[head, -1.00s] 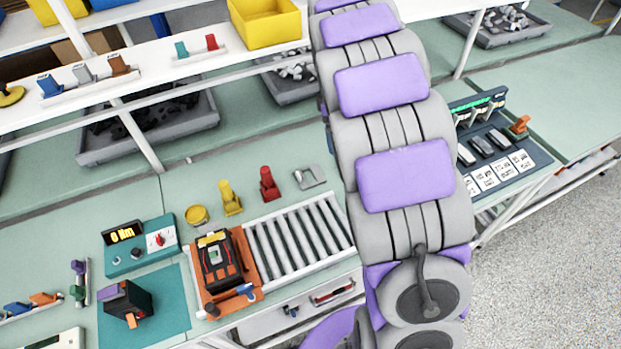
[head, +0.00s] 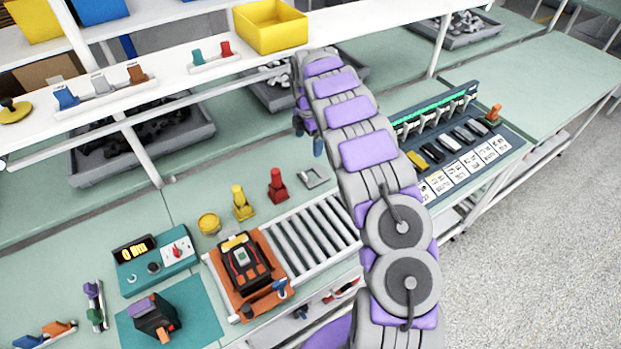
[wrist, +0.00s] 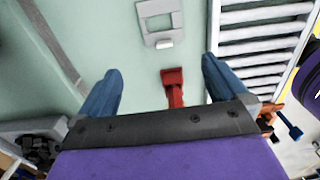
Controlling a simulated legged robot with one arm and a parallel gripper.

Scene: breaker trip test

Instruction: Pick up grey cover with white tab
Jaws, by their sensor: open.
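The grey cover (head: 315,184) lies on the green bench behind the roller strip, right of a red stand. In the wrist view the grey cover (wrist: 160,9) is a flat frame with a rectangular opening, with a white tab (wrist: 165,43) on its near edge. My gripper (wrist: 160,66) is open and empty, its two blue fingers spread on either side of the red stand in the picture. The cover shows beyond the fingertips, apart from them. In the head view my gripper (head: 308,137) hangs above the bench near the cover; most of it is hidden by my arm.
A red stand (head: 277,187), a yellow stand (head: 241,204) and a yellow round piece (head: 209,223) stand left of the cover. A roller strip (head: 308,238) lies in front. A breaker panel (head: 480,150) is at right; a shelf with a yellow bin (head: 270,27) is behind.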

